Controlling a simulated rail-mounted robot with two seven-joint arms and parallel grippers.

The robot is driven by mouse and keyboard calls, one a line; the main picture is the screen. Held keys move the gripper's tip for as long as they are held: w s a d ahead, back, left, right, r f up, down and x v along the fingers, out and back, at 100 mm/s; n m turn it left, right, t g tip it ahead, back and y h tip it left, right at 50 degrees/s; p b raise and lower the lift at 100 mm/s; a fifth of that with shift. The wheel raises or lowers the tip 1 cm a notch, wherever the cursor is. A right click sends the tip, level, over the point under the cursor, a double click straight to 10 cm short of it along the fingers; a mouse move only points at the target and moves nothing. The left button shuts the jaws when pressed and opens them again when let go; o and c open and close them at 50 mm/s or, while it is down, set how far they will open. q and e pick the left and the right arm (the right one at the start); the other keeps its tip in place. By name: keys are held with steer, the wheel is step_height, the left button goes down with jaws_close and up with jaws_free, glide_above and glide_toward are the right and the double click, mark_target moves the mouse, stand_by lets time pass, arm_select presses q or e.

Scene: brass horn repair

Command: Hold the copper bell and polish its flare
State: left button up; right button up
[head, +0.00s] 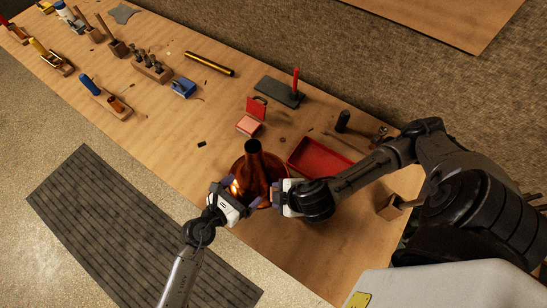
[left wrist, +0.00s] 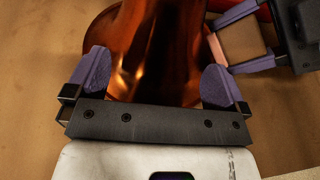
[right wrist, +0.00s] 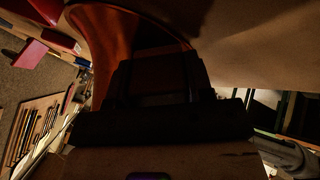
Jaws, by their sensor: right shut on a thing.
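The copper bell (head: 241,186) stands on the workbench, flare down, with its dark narrow neck up. It fills the top middle of the left wrist view (left wrist: 150,50). My left gripper (head: 231,200) is at its near left side. Its purple-padded fingers (left wrist: 158,78) are wide apart, one on each side of the bell. I cannot tell if they touch it. My right gripper (head: 279,192) is at the bell's right side, shut on a small pinkish pad (left wrist: 240,42) close to the copper. The right wrist view (right wrist: 160,75) is dark; the flare curves beside the fingers.
A red tray (head: 318,159) lies right of the bell, near my right arm. A pink block (head: 249,126) with a red piece is behind it. A dark slab (head: 279,92) and brass tube (head: 209,65) lie farther back. Tools crowd the far left; the front right bench is mostly clear.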

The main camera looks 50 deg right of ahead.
arm_select(q)
steer(key=shift+a+f, duration=0.35)
steer(key=shift+f, duration=0.4)
arm_select(e)
steer(key=shift+w+d+f, duration=0.1)
steer(key=shift+w+d, duration=0.05)
steer(key=shift+d, duration=0.2)
arm_select(q)
steer(key=shift+w+a+r, duration=0.1)
steer(key=shift+a+r, duration=0.2)
steer(key=shift+a, duration=0.05)
arm_select(e)
steer(key=shift+d, duration=0.25)
arm_select(q)
steer(key=shift+w+d+r+v, duration=0.15)
steer(key=shift+r+v, duration=0.1)
steer(key=shift+v, duration=0.95)
steer(key=shift+w+r+v, duration=0.2)
steer(key=shift+v, duration=1)
steer(key=shift+w+d+r+v, duration=0.15)
steer(key=shift+r+v, duration=0.1)
steer(key=shift+v, duration=0.9)
arm_select(e)
steer(key=shift+s+a, duration=0.2)
steer(key=shift+a, duration=0.05)
arm_select(q)
steer(key=shift+a+r, duration=0.1)
